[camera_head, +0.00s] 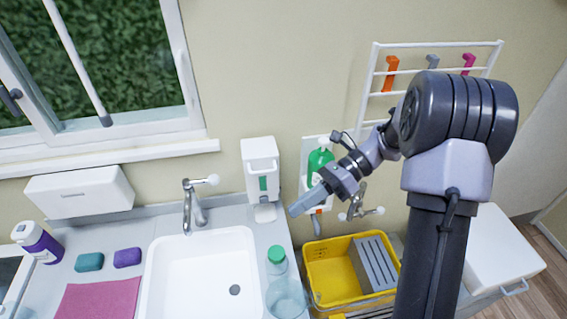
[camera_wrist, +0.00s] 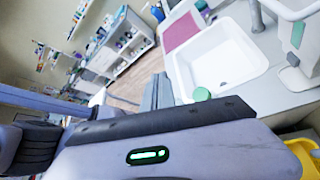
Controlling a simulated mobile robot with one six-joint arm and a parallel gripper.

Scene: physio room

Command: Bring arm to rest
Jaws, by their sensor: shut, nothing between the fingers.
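My arm rises at the right of the head view and reaches left over the counter. My gripper (camera_head: 297,207) is shut and empty. It hangs in the air in front of the wall, right of the white soap dispenser and above the counter's right end. In the wrist view my gripper (camera_wrist: 158,92) shows as narrow grey fingers at the middle, seen past the wrist housing. A green bottle (camera_head: 319,163) in a white wall holder is just behind the wrist, partly hidden by it; I cannot tell the gap between them.
A white sink (camera_head: 165,282) with a tap (camera_head: 190,205) is left. A clear bottle with a green cap (camera_head: 276,262) stands below my gripper. A white dispenser (camera_head: 261,165) hangs close left. A yellow bucket (camera_head: 318,270) is below right. A wall rack (camera_head: 400,45) is behind my arm.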

